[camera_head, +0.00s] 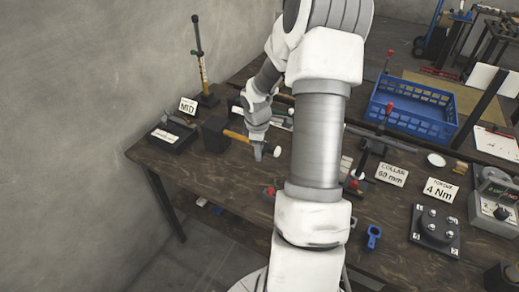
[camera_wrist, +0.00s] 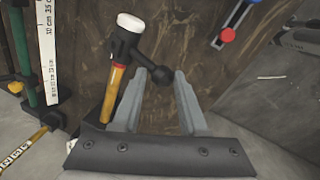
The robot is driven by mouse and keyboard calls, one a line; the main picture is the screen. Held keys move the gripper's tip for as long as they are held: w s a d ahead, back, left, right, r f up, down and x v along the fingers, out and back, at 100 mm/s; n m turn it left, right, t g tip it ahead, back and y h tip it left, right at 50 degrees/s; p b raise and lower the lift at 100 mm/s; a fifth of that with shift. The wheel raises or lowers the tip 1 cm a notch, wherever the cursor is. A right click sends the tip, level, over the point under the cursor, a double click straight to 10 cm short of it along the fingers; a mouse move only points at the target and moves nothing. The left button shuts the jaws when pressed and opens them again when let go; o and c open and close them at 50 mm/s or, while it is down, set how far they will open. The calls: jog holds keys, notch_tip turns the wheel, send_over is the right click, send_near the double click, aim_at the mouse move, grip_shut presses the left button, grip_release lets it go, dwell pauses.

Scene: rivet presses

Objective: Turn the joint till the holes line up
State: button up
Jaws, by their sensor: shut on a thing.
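My gripper (camera_head: 258,153) is low over the left part of the workbench. In the wrist view its two grey fingers (camera_wrist: 161,76) are closed on the dark ball end of a hammer (camera_wrist: 122,45). The hammer has an orange handle and a white face on its other end. In the head view the hammer's handle (camera_head: 236,136) and white face (camera_head: 277,151) show on either side of my gripper. A blue piece with a hole (camera_head: 374,236) lies at the bench's front edge. I cannot tell which thing is the joint, and no holes lining up can be made out.
A dark block (camera_head: 215,134), a "MID" sign (camera_head: 188,105) and a tall upright stand (camera_head: 202,65) are at the left. A blue crate (camera_head: 412,122), a "COLLAR 60 mm" sign (camera_head: 392,174) and a "TORQUE 4 Nm" sign (camera_head: 440,190) are at the right. My arm hides the bench's middle.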

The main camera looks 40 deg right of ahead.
grip_shut()
jog(key=shift+s+a+f+b, duration=0.2)
jog(key=shift+f+b, duration=0.15)
jog(key=shift+b, duration=0.15)
dwell(0.7)
jog(key=f+h+b, duration=0.1)
jog(key=b, duration=0.6)
jog(key=a+f+t+h+b, duration=0.1)
jog(key=f+h+b, duration=0.1)
jog(key=b, duration=0.6)
jog(key=f+t+h+b, duration=0.1)
jog(key=h+b, duration=0.1)
jog(key=b, duration=0.6)
jog(key=shift+s+a+f, duration=0.15)
jog(key=shift+s+a, duration=0.1)
jog(key=shift+s, duration=0.05)
jog(key=b, duration=0.3)
jog(key=shift+h, duration=0.3)
